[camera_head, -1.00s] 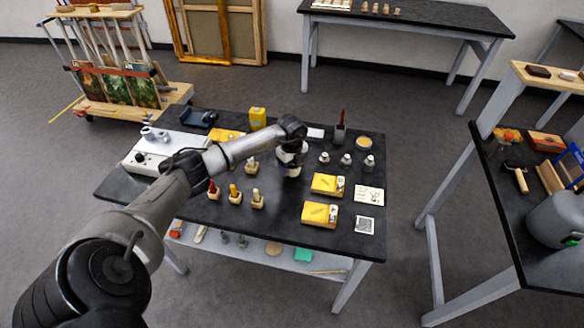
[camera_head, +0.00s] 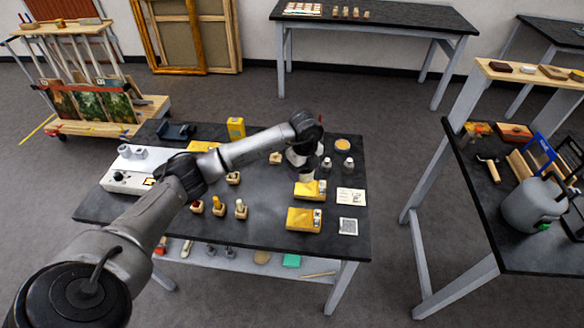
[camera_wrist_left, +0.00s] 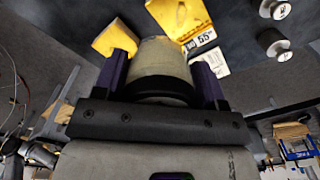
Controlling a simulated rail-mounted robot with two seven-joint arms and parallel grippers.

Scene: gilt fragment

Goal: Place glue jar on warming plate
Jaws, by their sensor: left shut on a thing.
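My left gripper (camera_head: 304,168) is over the table, right of its middle, near two small metallic jars. In the left wrist view its purple-sided fingers are shut around a pale beige jar (camera_wrist_left: 162,65) with a dark band at the gripper end, which appears to be the glue jar. In the head view the gripper mostly hides this jar. A white box with a dial (camera_head: 122,178), likely the warming plate, is at the table's left end, well away from the gripper. My right gripper is out of view.
Yellow blocks (camera_head: 303,218) and a printed card (camera_head: 351,195) lie at the table's right side. Small metallic jars (camera_head: 348,164) stand behind them. Several wooden holders (camera_head: 219,207) stand at the front middle. A yellow container (camera_head: 236,127) is at the back. Clear black tabletop (camera_head: 260,225) shows between.

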